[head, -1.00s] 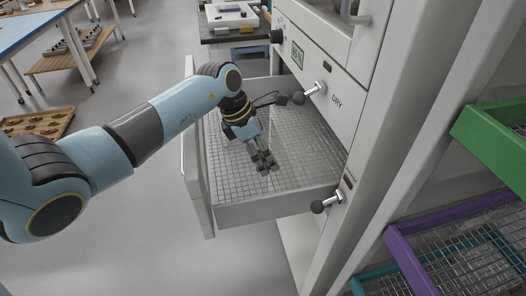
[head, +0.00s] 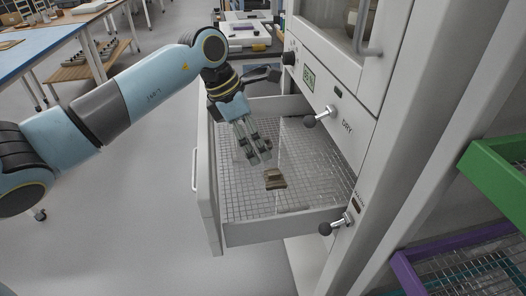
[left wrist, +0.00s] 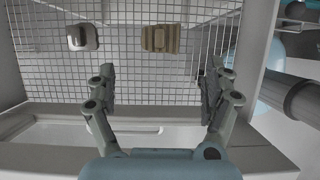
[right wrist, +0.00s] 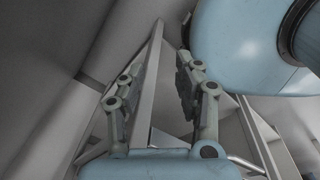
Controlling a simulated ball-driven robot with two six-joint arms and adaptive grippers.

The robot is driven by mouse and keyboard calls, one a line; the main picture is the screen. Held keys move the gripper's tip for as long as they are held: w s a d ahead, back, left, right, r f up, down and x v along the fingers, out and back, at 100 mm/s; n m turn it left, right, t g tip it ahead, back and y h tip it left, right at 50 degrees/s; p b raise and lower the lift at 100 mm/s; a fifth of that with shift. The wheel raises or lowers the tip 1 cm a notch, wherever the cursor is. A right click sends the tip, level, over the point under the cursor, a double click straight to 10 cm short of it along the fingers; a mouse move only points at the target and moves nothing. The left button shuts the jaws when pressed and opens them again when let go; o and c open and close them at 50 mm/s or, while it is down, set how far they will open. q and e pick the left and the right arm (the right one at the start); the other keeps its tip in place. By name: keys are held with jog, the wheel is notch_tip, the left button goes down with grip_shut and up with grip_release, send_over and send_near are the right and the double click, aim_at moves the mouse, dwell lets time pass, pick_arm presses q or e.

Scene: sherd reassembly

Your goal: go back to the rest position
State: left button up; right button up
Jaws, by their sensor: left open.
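My left gripper (head: 256,156) is open above the wire-mesh floor of a pulled-out drawer (head: 232,205). Its two fingers stand apart with nothing between them in the left wrist view (left wrist: 160,85). A brown ridged sherd (head: 275,179) lies on the mesh just beyond the fingertips, apart from them; it also shows in the left wrist view (left wrist: 160,39). A second grey-brown piece (left wrist: 82,37) lies on the mesh to its left there; I cannot make it out in the head view. My right gripper (right wrist: 155,75) is open and empty in the right wrist view, outside the head view.
The drying cabinet (head: 352,95) with knobbed levers stands right of the drawer. Green (head: 497,165) and purple (head: 420,275) mesh-bottomed trays are at the lower right. A blue-topped table (head: 40,45) is at the far left. Grey floor lies open left of the drawer.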

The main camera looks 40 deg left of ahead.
pick_arm(q)
jog(key=shift+s+a+r, duration=0.15)
jog(key=shift+r, duration=0.3)
